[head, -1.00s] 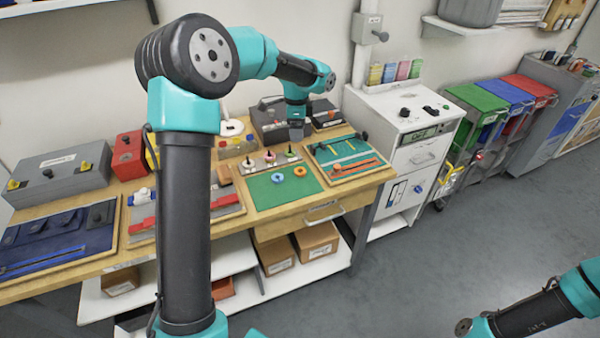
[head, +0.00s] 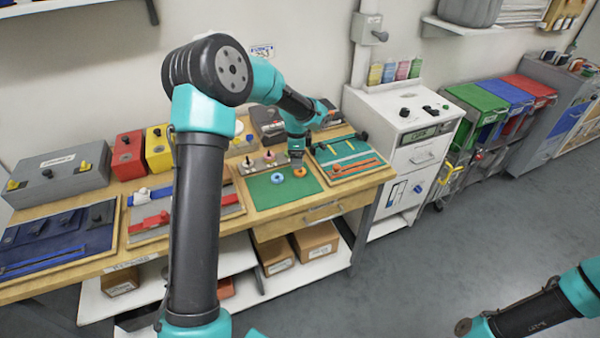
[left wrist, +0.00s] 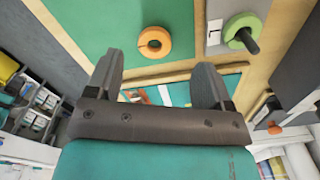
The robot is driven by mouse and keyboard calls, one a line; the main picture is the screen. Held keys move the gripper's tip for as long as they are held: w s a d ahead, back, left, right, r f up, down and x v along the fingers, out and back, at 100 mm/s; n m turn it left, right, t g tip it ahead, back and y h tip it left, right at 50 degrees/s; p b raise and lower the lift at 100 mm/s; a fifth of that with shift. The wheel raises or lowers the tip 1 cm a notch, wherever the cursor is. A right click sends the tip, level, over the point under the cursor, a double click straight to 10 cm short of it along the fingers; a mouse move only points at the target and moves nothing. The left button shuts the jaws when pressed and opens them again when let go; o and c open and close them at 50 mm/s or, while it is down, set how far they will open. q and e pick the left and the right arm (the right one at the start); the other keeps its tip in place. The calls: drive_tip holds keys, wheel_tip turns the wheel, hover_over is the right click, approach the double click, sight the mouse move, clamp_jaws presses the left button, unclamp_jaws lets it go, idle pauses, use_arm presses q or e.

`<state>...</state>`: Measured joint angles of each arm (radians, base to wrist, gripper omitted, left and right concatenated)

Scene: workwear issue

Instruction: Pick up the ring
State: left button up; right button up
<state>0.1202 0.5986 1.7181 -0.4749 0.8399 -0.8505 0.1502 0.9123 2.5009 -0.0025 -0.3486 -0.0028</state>
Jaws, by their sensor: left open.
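An orange ring (head: 300,173) lies on a green mat (head: 262,197) on the wooden bench. A blue ring (head: 277,178) lies on the mat just to its left. My left gripper (head: 296,163) is just above and behind the orange ring, pointing down. In the left wrist view my left gripper (left wrist: 160,60) is open with nothing between its fingers. The orange ring (left wrist: 163,42) shows there apart from the fingertips, roughly in line with the gap. A green ring (left wrist: 238,22) sits around a dark peg.
A peg stand (head: 258,163) is behind the mat. A tray with a teal panel and orange strips (head: 352,167) is to the right. A grey-and-red tray (head: 228,203) is to the left. The front of the green mat is clear.

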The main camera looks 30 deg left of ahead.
use_arm(q)
drive_tip(key=shift+s+d+f, duration=0.1)
drive_tip(key=shift+d+f, duration=0.05)
drive_tip(key=shift+f, duration=1.2)
drive_tip(key=shift+d+f, duration=0.15)
drive_tip(key=shift+f, duration=1.15)
drive_tip(key=c, duration=1)
drive_tip(key=shift+r, duration=0.1)
drive_tip(key=shift+r, duration=0.5)
wheel_tip(320, 180, up, 3)
drive_tip(key=shift+f, duration=0.15)
drive_tip(key=s+d, duration=0.2)
drive_tip(key=s, duration=0.2)
drive_tip(key=s+d, duration=0.3)
drive_tip(key=s, duration=0.2)
drive_tip(key=s+d+r, duration=0.1)
drive_tip(key=s+d, duration=0.2)
drive_tip(key=s, duration=0.1)
drive_tip(key=shift+s+d+r, duration=0.1)
drive_tip(key=shift+s+d, duration=0.15)
drive_tip(key=shift+s, duration=0.05)
